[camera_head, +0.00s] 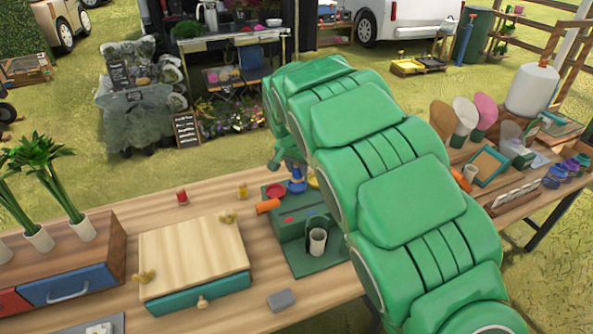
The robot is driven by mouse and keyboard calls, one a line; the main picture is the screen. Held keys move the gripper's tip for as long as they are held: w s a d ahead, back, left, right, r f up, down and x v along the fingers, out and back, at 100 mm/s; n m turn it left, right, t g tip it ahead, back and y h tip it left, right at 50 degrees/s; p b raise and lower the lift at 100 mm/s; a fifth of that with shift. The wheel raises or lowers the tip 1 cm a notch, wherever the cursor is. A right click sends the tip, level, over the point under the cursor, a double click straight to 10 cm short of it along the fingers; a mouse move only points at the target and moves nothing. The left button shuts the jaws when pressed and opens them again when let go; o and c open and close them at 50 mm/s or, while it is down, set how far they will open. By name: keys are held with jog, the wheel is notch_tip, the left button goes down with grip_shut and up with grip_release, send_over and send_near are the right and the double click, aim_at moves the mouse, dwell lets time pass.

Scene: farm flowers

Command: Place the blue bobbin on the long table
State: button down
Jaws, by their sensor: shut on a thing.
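The blue bobbin (296,187) is small and shows at the end of my green arm, over the back of the green stand. My gripper (293,175) is shut on it; the arm hides part of the fingers. I cannot tell whether the bobbin touches the stand below. The long table (150,205) has a light wooden top and runs across the front of the view. A red bobbin (182,197) and a yellow bobbin (243,191) stand apart on its back part.
The green stand (300,226) holds a cup (317,241), with an orange cylinder (267,206) beside it. A wooden board (193,255) on a teal drawer box, a grey block (281,299) and a plant box (75,255) occupy the table. Bare wood lies around the bobbins.

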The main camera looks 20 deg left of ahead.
jog(key=s+d+r, duration=0.7)
jog(key=s+r, duration=0.1)
jog(key=s, duration=0.2)
jog(key=w+a+f, duration=0.3)
jog(key=w, duration=0.5)
jog(key=w+a+f, duration=0.2)
jog(key=w, duration=0.7)
jog(key=w+d+f, duration=0.3)
jog(key=w+f, duration=0.2)
jog(key=w, duration=0.3)
jog(key=w+d+f, duration=0.2)
jog(key=w+f, duration=0.3)
jog(key=w, duration=0.3)
jog(key=shift+s+f, duration=0.15)
jog(key=shift+f, duration=1.5)
jog(key=shift+s+f, duration=0.1)
jog(key=shift+f, duration=1.55)
jog(key=c, duration=0.8)
grip_release()
jog(key=shift+f, duration=0.1)
